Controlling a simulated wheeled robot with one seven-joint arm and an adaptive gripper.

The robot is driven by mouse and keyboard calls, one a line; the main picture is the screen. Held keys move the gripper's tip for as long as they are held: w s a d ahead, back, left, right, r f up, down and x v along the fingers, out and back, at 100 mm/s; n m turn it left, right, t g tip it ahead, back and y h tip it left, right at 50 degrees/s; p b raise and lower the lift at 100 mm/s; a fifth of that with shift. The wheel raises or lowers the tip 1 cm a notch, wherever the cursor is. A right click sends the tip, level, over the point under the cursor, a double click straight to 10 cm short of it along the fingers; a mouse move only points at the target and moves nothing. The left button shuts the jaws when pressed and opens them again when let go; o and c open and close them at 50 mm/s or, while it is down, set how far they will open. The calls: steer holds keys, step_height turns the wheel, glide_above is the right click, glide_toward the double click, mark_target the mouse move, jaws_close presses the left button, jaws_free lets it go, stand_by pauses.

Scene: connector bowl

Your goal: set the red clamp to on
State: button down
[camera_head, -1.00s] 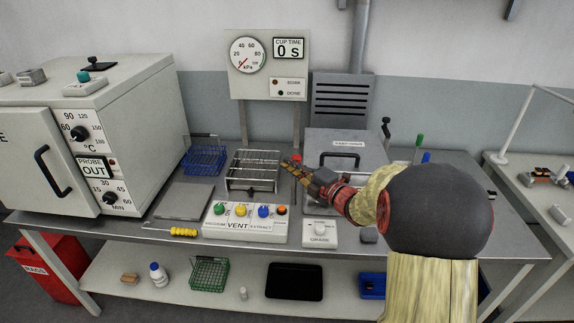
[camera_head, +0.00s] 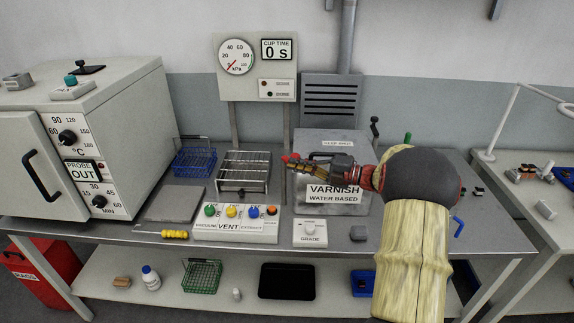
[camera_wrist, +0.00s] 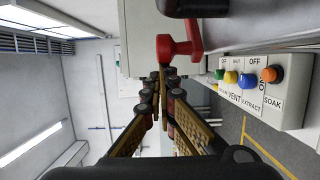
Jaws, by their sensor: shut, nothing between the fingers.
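The red clamp (camera_wrist: 182,47) shows large in the wrist view, with a rounded knob at one end and a wider flange at the other. In the head view only a small red part (camera_head: 290,158) shows at the tip of my gripper, beside the grey varnish tank (camera_head: 350,208). My gripper (camera_wrist: 160,73) is shut and empty, its fingertips close by the clamp's knob end. I cannot tell whether they touch it. In the head view my gripper (camera_head: 297,163) points left in front of the tank lid and hides part of it. The clamp's setting cannot be read.
The vent box (camera_head: 236,237) with coloured knobs and the grade dial box (camera_head: 310,233) stand at the bench front. A wire rack (camera_head: 243,170) and a blue basket (camera_head: 194,160) lie left of my gripper. The gauge panel (camera_head: 255,85) rises behind. The oven (camera_head: 85,130) fills the left.

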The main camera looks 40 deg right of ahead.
mark_target(310, 157)
steer(key=shift+w+d, duration=0.1)
steer(key=shift+d, duration=2.6)
steer(key=shift+a, duration=0.1)
